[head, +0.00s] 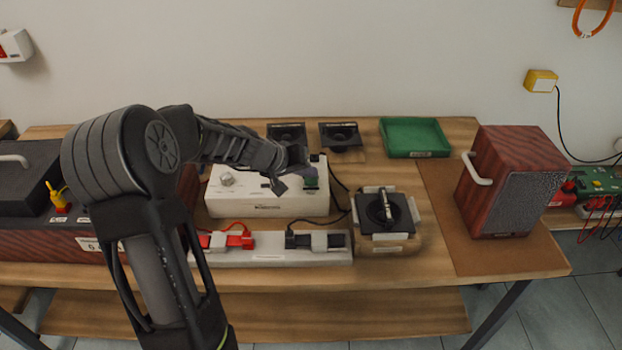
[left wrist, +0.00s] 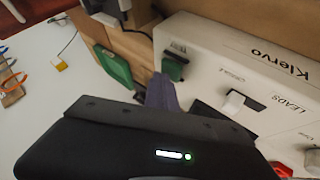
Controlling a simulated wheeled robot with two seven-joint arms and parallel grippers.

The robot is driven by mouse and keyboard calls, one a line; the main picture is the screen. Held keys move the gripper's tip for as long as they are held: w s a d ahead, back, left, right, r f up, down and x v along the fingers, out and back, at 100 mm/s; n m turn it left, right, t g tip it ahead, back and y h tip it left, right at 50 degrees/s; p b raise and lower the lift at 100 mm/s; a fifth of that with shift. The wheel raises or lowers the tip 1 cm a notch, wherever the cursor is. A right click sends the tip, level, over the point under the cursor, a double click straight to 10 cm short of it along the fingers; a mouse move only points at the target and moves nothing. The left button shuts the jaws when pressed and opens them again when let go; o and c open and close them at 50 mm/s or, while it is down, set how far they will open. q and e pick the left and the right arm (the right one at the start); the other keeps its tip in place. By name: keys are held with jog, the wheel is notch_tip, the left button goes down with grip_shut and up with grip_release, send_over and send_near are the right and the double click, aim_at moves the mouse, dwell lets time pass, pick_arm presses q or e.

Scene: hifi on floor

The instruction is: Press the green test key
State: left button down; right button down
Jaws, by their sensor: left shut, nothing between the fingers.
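The white tester box (head: 262,200) stands on the bench, with knobs and switches on top. The green test key (head: 311,181) is at the right end of its top; in the left wrist view the key (left wrist: 174,70) sits near the box's far end. My left gripper (head: 289,172) is shut and empty, just left of the key above the box. In the left wrist view the fingers (left wrist: 162,94) are close to the key; I cannot tell whether they touch it. My right gripper is not in view.
A power strip (head: 270,260) with red and black plugs lies in front of the box. A speaker driver on a block (head: 388,250) stands to its right. A green tray (head: 415,138) and red wooden speaker (head: 512,180) are further right. Two black drivers (head: 340,136) lie behind.

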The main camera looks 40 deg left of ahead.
aim_at(308, 180)
pick_arm(q)
jog(key=shift+f+b, duration=0.35)
jog(key=shift+b, duration=0.05)
jog(key=shift+r, duration=0.15)
dwell(0.5)
jog(key=shift+r+p, duration=0.6)
jog(key=shift+r, duration=0.25)
jog(key=shift+r+p, duration=1.75)
jog(key=shift+r, duration=0.75)
jog(key=shift+r, duration=0.1)
